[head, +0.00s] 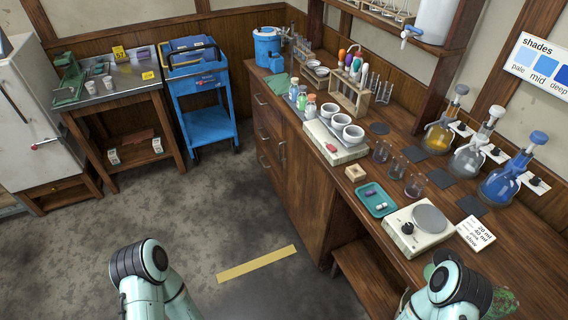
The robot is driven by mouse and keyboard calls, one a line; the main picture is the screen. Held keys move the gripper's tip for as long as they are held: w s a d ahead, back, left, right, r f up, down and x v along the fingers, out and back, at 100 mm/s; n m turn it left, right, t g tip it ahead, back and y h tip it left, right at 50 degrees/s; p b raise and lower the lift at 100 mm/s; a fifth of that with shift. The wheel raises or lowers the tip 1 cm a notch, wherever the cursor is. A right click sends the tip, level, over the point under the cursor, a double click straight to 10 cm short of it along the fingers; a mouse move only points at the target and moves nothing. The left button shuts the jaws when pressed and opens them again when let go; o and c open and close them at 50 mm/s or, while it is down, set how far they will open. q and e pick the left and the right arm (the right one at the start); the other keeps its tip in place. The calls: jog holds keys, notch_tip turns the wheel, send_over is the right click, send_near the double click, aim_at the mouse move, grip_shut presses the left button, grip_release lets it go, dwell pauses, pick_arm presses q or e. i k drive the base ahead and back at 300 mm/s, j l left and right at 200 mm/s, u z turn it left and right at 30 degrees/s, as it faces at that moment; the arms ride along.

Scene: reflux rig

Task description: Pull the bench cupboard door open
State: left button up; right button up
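The bench cupboard door (303,182) is a brown wooden panel in the front of the long bench, right of a stack of drawers. A metal handle (282,152) sits near its left edge. The door looks shut, flush with the bench front. Both my arms show only as pale green and black links at the bottom edge, the left one at the lower left and the right one at the lower right. Neither gripper is in view, so their states are hidden. No part of my arms that shows touches the door.
Grey floor in front of the door is clear, with a yellow strip (257,264) on it. A blue cart (207,126) stands at the back. The bench top (350,222) carries glassware, a tray (376,200) and a hotplate (419,229). An open space lies under the bench's near part.

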aim_at(310, 196)
jog(key=i+j+u, duration=0.15)
jog(key=i+j, duration=1.4)
jog(key=i+l, duration=0.15)
jog(key=i, duration=0.2)
jog(key=i+l, duration=0.15)
jog(key=i, duration=0.15)
jog(key=i+u, duration=0.05)
